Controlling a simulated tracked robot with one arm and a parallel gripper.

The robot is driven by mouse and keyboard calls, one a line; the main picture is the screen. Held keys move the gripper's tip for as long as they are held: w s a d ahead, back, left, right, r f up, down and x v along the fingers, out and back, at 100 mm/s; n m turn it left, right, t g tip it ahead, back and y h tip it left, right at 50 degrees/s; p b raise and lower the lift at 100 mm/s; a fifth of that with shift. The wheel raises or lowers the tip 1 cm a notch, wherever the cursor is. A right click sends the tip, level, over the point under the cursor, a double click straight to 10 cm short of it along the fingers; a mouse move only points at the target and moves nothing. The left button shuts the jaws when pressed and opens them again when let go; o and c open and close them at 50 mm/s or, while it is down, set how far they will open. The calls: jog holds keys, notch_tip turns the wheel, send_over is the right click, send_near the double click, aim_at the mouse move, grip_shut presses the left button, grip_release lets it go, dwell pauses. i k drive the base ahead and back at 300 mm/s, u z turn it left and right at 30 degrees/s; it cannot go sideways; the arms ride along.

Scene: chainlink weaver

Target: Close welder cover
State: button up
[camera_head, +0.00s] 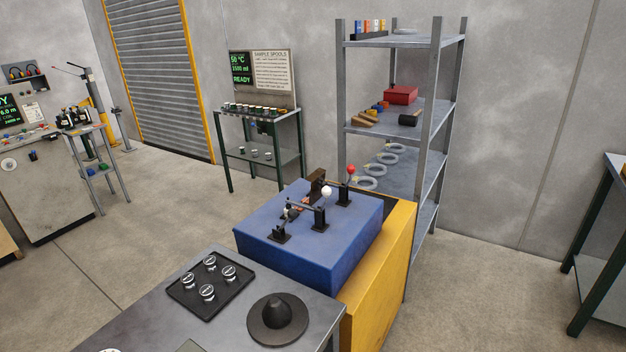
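A blue machine (310,245), which looks like the welder, sits on a yellow cabinet (385,275) in the middle of the view. Black fittings (319,217) stand on its top, with a lever ending in a white ball (326,191) and an upright lever with a red ball (352,169). A dark brown block (317,179) stands at the back of the top. I cannot tell which part is the cover, or whether it is open. My gripper is not in view.
A grey table (215,335) adjoins the machine, carrying a black tray (178,290) of several round pieces and a dark cone (277,314). A metal shelf (430,150) stands close behind the machine. Floor (490,300) is clear to the right.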

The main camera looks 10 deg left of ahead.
aim_at(317, 178)
jog(key=z, duration=0.05)
jog(key=i, duration=0.4)
jog(key=u, duration=0.35)
jog(key=k, duration=0.65)
jog(key=z, duration=0.4)
jog(key=i, duration=0.85)
jog(key=z, duration=0.6)
jog(key=i, duration=1.3)
jog(key=u, duration=0.4)
jog(key=i, duration=0.75)
jog(key=u, duration=0.4)
